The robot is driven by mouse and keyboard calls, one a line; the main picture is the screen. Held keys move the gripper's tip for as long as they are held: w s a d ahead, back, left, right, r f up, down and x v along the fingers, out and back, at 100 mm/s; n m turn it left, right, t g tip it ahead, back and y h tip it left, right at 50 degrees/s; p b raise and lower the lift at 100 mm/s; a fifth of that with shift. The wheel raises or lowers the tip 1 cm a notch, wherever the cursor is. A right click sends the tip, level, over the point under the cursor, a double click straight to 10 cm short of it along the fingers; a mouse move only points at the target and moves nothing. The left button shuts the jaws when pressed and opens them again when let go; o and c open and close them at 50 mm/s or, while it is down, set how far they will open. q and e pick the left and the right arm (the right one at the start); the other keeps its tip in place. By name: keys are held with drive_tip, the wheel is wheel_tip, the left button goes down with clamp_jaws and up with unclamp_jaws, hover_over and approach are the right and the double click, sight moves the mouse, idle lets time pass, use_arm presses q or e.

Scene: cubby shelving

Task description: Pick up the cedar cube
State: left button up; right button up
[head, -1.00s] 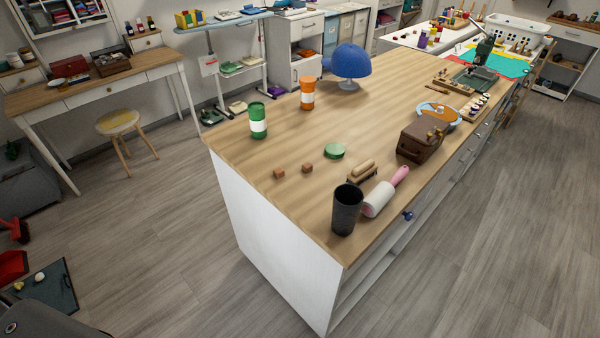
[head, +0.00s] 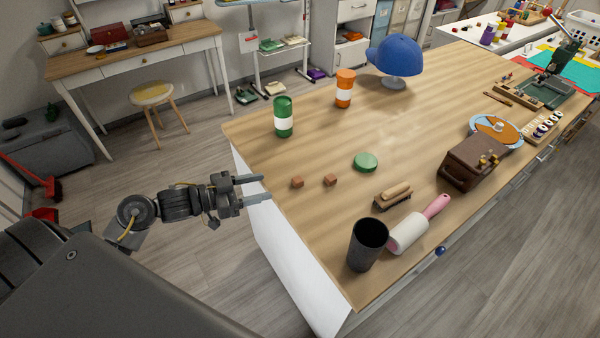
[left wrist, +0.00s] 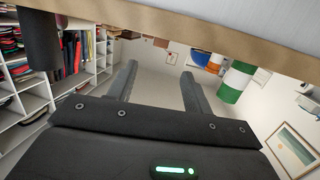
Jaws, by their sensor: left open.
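Two small brown wooden cubes sit on the tabletop near its left edge in the head view, a left cube (head: 297,182) and a right cube (head: 330,180). They look alike, and I cannot tell which one is cedar. My left gripper (head: 266,188) is open and empty at the table's left edge, just left of the left cube and apart from it. In the left wrist view my open fingers (left wrist: 159,70) have nothing between them. Small brown shapes show beyond them below the table edge, partly hidden. My right gripper is not in view.
On the wooden table (head: 420,130), a green can (head: 283,117) and an orange can (head: 344,88) stand behind the cubes.

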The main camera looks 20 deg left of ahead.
sight(293, 181)
use_arm(q)
drive_tip(key=p+x, duration=0.1)
drive_tip(key=x, duration=0.5)
drive_tip(key=shift+w+a+r, duration=0.15)
drive_tip(key=shift+r, duration=0.05)
drive_tip(key=shift+w+f, duration=0.1)
drive_tip(key=shift+w, duration=0.05)
drive_tip(key=shift+w+d, duration=0.15)
drive_tip(key=shift+d, duration=0.2)
drive_tip(key=x, duration=0.3)
drive_tip(key=p+x, duration=0.1)
drive_tip(key=shift+w+d+f, duration=0.15)
drive_tip(key=shift+d+f, duration=0.15)
drive_tip(key=shift+f, duration=0.1)
drive_tip(key=shift+a, duration=0.1)
drive_tip(key=c, duration=1.1)
